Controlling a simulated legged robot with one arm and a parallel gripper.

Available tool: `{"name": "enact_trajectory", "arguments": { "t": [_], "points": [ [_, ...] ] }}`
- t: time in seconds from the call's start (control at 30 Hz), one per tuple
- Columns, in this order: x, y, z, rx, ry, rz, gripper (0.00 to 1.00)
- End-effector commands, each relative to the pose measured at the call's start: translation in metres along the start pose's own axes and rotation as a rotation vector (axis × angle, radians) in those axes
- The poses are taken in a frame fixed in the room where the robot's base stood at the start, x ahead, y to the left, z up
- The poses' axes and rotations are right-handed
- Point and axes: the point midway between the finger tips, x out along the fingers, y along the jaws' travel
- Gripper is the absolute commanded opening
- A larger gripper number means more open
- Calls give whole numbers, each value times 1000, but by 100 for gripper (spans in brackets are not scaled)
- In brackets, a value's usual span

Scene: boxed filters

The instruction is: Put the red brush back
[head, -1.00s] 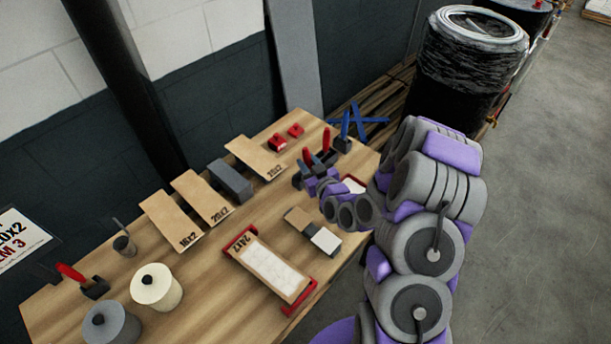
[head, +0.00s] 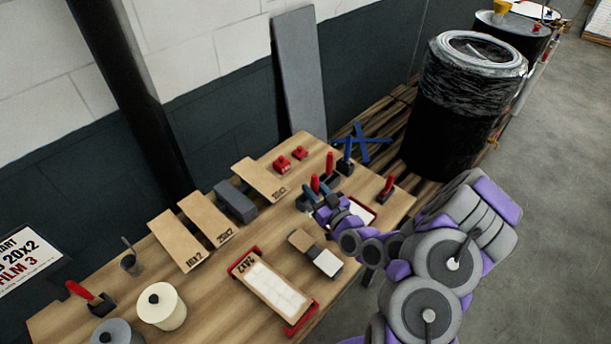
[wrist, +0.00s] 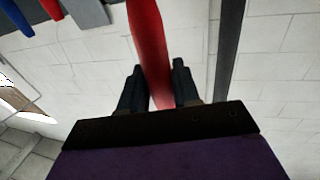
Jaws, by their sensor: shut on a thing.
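My gripper (head: 318,200) is over the far right part of the wooden table, among upright brushes. In the wrist view, my gripper (wrist: 158,88) is shut on the handle of a red brush (wrist: 147,38), which runs up between the two dark fingers. In the head view, the red handle (head: 315,183) at my gripper seems to be this one; its lower end is hidden. Another red-handled brush (head: 329,165) stands just behind it, and another (head: 388,186) stands near the right edge. A further red-handled brush (head: 88,298) is at the near left.
A blue-handled brush (head: 347,155) stands behind my gripper. A red-rimmed white tray (head: 358,209) lies to its right.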

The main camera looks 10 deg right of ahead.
Motion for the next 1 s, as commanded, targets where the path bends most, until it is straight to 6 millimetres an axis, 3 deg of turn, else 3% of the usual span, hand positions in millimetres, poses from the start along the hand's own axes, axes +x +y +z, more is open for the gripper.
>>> {"name": "enact_trajectory", "arguments": {
  "t": [1.0],
  "points": [
    [34, 14, 11, -2, -13, 4, 0]
  ]
}}
